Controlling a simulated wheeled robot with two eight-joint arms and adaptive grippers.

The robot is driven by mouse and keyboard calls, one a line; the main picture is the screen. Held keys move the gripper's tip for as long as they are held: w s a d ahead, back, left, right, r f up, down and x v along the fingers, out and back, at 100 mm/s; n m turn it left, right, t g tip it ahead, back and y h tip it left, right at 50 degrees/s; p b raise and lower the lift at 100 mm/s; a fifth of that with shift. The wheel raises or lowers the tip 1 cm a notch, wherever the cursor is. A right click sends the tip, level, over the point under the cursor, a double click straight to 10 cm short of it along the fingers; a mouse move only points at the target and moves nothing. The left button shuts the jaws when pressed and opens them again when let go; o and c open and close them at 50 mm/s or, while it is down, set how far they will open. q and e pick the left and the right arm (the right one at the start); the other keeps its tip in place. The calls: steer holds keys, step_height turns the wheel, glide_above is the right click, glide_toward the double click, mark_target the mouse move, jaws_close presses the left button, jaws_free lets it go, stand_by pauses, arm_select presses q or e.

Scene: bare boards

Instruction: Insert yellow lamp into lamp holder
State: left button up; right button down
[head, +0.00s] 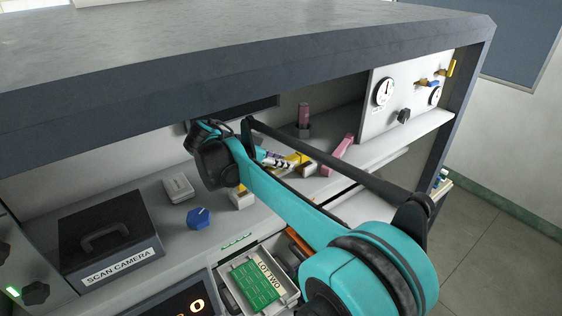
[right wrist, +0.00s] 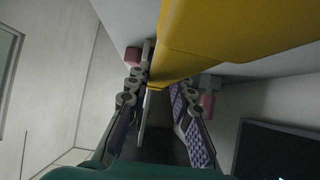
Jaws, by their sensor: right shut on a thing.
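My right gripper (head: 288,163) reaches from the lower right into the shelf bay. It is shut on a yellow thing (head: 302,159), seemingly the yellow lamp, whose shape is partly hidden by the fingers. In the right wrist view the yellow lamp (right wrist: 230,35) fills the upper part of the picture, and its narrow lower end lies between the two fingers (right wrist: 155,88). I cannot make out for certain which thing is the lamp holder. A pink cylinder (head: 304,112) stands upright in a grey base (head: 303,131) behind the gripper. My left gripper is not in view.
A pink bar (head: 341,153) lies right of the gripper. A white-and-yellow block (head: 241,200), a blue knob (head: 199,218) and a light box (head: 178,187) are on the left. A scan camera case (head: 108,240) and a green-card tray (head: 258,283) stand in front. The dark hood (head: 250,60) overhangs.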

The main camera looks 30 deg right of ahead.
steer(key=shift+f+b, duration=1.2)
steer(key=shift+f, duration=0.4)
steer(key=c, duration=1.3)
jaws_free()
steer(key=shift+o, duration=0.2)
steer(key=v, duration=1.2)
steer(key=shift+s, duration=0.1)
